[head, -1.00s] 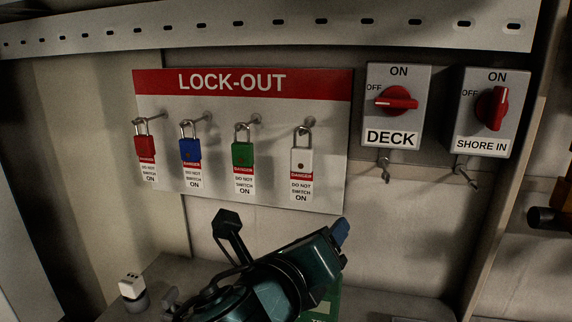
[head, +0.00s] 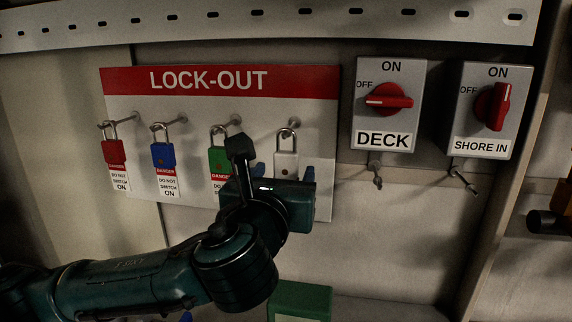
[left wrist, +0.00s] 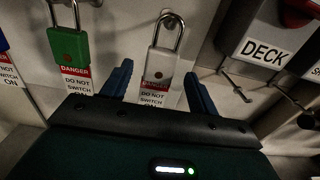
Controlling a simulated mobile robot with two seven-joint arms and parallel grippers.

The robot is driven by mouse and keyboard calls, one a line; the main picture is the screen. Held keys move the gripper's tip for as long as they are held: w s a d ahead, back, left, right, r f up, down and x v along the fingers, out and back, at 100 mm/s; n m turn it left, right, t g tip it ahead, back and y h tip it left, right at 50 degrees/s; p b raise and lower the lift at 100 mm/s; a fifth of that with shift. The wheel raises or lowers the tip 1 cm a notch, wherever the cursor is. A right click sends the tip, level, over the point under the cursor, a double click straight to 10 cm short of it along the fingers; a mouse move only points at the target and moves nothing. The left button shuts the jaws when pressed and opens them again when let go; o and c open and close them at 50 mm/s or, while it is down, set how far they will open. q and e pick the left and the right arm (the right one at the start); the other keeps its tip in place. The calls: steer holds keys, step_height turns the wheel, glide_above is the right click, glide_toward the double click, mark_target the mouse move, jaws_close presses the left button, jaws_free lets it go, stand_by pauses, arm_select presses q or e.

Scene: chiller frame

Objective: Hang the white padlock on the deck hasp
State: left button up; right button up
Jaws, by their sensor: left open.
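The white padlock (head: 286,162) hangs by its shackle on the rightmost peg of the lock-out board. In the left wrist view the white padlock (left wrist: 161,66) and its danger tag show between the two blue fingers. My left gripper (left wrist: 157,85) is open around the lower part of the padlock and tag, with a gap on each side. In the head view my left gripper (head: 286,172) hides the tag and part of the padlock body. The deck hasp (head: 376,174) hangs empty under the DECK switch box (head: 388,105). My right gripper is not in view.
Green (head: 219,158), blue (head: 164,154) and red (head: 114,152) padlocks hang to the left on the lock-out board (head: 215,85). The SHORE IN switch box (head: 486,110) with its own hasp (head: 461,178) is right of DECK. A green box (head: 300,300) stands below.

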mark_target(285, 165)
arm_select(q)
steer(key=w, duration=0.3)
steer(key=w+r+p, duration=0.1)
steer(key=shift+w+d, duration=0.25)
steer(key=shift+d, duration=0.15)
steer(key=shift+w+f, duration=0.1)
steer(key=shift+w, duration=0.25)
steer(key=c, duration=1.2)
steer(key=shift+o, duration=0.2)
